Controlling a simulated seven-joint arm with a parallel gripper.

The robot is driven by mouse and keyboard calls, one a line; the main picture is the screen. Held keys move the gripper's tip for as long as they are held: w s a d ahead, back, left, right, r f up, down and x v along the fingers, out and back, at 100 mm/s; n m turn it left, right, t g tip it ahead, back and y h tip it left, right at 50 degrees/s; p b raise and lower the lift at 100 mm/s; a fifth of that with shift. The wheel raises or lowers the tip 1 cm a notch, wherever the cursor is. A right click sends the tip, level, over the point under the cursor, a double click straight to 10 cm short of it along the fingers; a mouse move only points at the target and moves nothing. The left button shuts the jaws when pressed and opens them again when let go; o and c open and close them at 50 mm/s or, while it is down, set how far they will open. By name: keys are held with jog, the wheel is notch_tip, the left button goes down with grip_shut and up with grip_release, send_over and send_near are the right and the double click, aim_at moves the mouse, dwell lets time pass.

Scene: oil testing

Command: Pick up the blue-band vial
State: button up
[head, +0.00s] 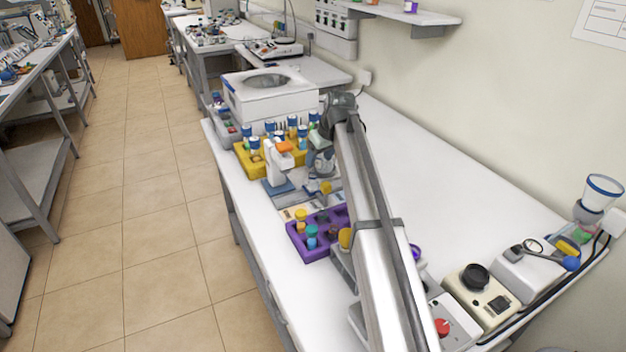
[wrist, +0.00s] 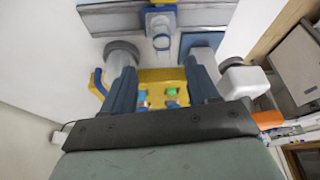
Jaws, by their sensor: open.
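In the head view, several vials with blue tops (head: 302,131) stand in and around a yellow rack (head: 243,159). I cannot tell which vial is the blue-band one. My gripper (head: 322,165) is just right of this rack, seen small and partly hidden by my arm. In the wrist view my gripper (wrist: 161,88) is open, its two blue fingers apart with nothing held between them. A yellow block (wrist: 160,75) with small green and blue tops shows beyond the gap. A clear vial-like piece (wrist: 160,24) with a dark blue ring is farther up the picture.
A white device with an orange top (head: 277,165) stands left of my gripper. A purple rack (head: 304,252) with yellow- and teal-topped vials is nearer. A large white machine (head: 262,102) stands behind the yellow rack.

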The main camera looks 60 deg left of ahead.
aim_at(314, 169)
jog(key=shift+s+x, duration=0.2)
jog(key=shift+x, duration=3.45)
jog(key=shift+d, duration=0.1)
jog(key=shift+c, duration=0.2)
grip_shut()
